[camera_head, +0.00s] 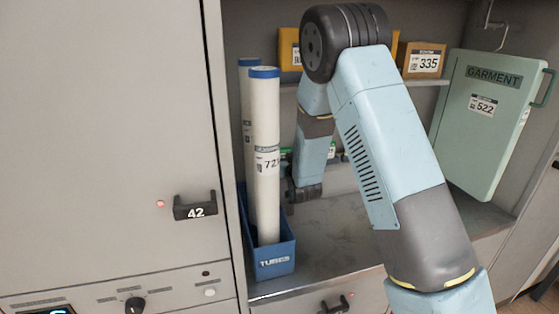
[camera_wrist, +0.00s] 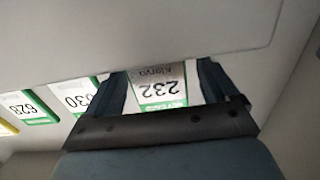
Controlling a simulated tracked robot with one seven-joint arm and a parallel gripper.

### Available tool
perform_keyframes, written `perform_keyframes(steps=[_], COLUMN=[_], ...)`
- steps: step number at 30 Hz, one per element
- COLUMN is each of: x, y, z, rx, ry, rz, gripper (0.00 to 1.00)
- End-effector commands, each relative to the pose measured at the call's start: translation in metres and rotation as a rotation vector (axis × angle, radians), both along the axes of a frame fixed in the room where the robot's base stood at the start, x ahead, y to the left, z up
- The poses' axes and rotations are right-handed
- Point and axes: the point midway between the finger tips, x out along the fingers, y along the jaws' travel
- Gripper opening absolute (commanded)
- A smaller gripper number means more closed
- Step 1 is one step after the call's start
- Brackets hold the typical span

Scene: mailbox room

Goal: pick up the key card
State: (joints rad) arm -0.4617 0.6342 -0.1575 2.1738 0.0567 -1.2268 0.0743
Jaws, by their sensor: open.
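In the wrist view, a white and green card-like piece (camera_wrist: 165,88) marked 232 shows upside down between the two fingers of my gripper (camera_wrist: 163,72). The fingers are open, one on each side of it. I cannot tell whether they touch it. Similar white and green pieces marked 030 (camera_wrist: 78,98) and 629 (camera_wrist: 28,108) are to the left. I cannot tell which piece, if any, is the key card. In the head view, my gripper is deep in the open cabinet bay, partly hidden by my arm; bits of green and white show behind it.
A blue tubes bin (camera_head: 273,262) with two tall white tubes (camera_head: 265,190) stands close left of my gripper. A green garment case (camera_head: 485,125) leans at the right. A box marked 335 (camera_head: 421,61) sits on the upper shelf. The bay floor (camera_head: 335,235) is bare in the middle.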

Motion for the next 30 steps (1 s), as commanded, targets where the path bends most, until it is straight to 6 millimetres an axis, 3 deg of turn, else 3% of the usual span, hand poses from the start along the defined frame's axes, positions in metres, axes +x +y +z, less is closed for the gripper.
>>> perform_keyframes(steps=[4, 11, 28, 30], x=[0.0108, 0.0122, 0.0120, 0.0120], y=[0.0033, 0.0036, 0.0029, 0.0028], z=[0.0005, 0.0006, 0.0004, 0.0005], rx=[0.000, 0.000, 0.000, 0.000], ry=[-0.001, 0.000, 0.000, 0.000], rz=[0.000, 0.000, 0.000, -0.001], gripper=[0.87, 0.87, 0.35, 0.32])
